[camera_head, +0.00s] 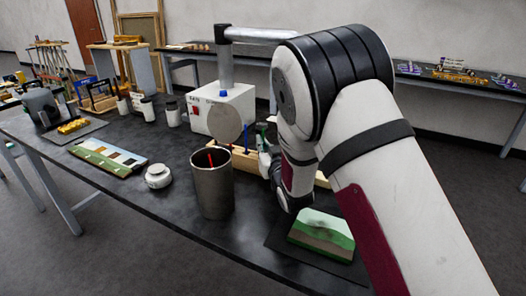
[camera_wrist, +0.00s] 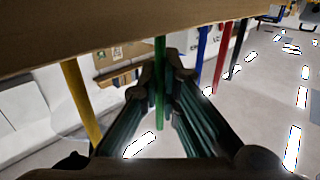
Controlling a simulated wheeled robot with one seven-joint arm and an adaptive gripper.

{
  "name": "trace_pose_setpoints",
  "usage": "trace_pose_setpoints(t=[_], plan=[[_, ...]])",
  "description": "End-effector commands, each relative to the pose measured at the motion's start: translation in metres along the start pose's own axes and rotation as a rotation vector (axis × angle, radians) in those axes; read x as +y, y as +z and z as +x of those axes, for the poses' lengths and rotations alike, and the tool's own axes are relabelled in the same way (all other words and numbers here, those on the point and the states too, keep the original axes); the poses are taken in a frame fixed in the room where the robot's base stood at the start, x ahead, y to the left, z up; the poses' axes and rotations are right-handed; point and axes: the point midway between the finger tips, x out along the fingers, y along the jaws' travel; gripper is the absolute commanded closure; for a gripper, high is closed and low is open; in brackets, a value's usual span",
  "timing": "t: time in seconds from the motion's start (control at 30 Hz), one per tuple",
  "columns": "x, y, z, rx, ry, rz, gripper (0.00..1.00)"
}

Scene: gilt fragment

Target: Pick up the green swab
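The green swab (camera_wrist: 160,85) stands in the wooden rack, whose edge (camera_wrist: 130,35) fills the top of the wrist view. My gripper (camera_wrist: 161,75) has its fingers on both sides of the green swab, with the tips drawn in close and appearing to touch it. In the head view my gripper (camera_head: 265,145) is at the wooden rack (camera_head: 236,160), partly hidden by my arm. A yellow swab (camera_wrist: 80,105) is on one side of the green one; blue (camera_wrist: 202,50), red (camera_wrist: 222,70) and black (camera_wrist: 238,45) swabs are on the other.
A metal cup (camera_head: 213,192) with a red stick in its mouth stands before the rack. A white box device (camera_head: 225,108) is behind. A white jar (camera_head: 158,177), a painted panel (camera_head: 107,157) and a landscape fragment (camera_head: 322,234) on a dark mat lie nearby. The table's front edge is bare.

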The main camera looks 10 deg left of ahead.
Motion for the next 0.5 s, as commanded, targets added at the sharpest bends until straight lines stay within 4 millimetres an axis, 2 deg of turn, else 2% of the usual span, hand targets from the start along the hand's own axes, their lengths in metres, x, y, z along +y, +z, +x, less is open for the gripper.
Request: trace_pose_setpoints(t=[0.17,0.5], plan=[[0.000,-0.013,0.000,0.002,0.000,0.001,1.00],[0.000,-0.077,0.000,0.004,0.000,0.001,1.00]])
